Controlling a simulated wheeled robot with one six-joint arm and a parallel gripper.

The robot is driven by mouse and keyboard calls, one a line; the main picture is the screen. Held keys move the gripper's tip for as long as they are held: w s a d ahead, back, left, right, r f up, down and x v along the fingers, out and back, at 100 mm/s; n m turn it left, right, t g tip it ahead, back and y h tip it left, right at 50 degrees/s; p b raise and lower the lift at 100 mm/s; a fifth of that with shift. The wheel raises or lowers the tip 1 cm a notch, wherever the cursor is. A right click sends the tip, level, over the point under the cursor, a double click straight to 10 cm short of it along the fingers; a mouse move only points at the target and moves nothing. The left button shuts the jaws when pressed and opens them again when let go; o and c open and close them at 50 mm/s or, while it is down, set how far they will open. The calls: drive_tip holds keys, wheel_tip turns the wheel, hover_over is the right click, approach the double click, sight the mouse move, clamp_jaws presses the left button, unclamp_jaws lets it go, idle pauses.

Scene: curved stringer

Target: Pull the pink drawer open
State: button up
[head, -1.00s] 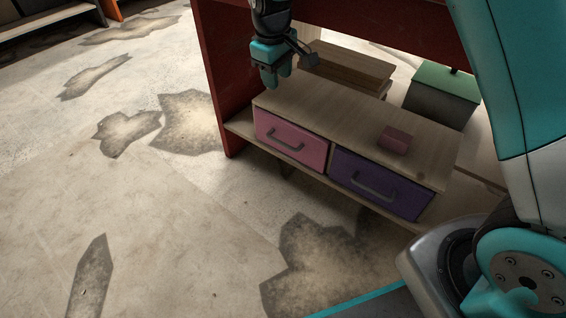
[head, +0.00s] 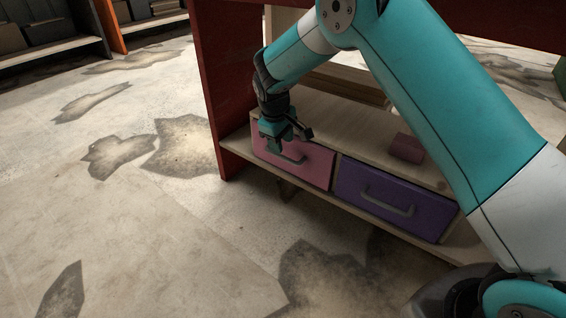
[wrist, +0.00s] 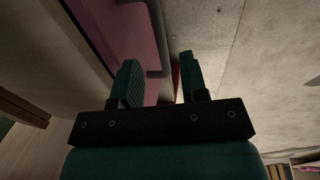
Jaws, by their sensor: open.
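The pink drawer (head: 312,164) is the left one of two drawers in a low wooden cabinet, and it looks shut. Its grey handle (head: 291,158) is partly hidden behind my gripper (head: 274,148), which is in front of the drawer's left part. In the wrist view, my open gripper (wrist: 158,75) points at the pink drawer front (wrist: 115,30). The grey handle (wrist: 153,40) shows between and beyond the two fingers. I cannot tell whether either finger touches it.
A purple drawer (head: 395,200) with its own handle is to the right. A red upright panel (head: 207,100) stands at the left. The floor (head: 180,230) in front is clear.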

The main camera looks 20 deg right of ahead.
sight(284, 157)
drive_tip(key=f, duration=0.1)
drive_tip(key=f+b, duration=0.1)
drive_tip(key=f, duration=0.1)
drive_tip(key=f+b, duration=0.1)
drive_tip(key=f, duration=0.1)
drive_tip(key=shift+w+d, duration=0.3)
drive_tip(key=shift+d, duration=0.1)
clamp_jaws()
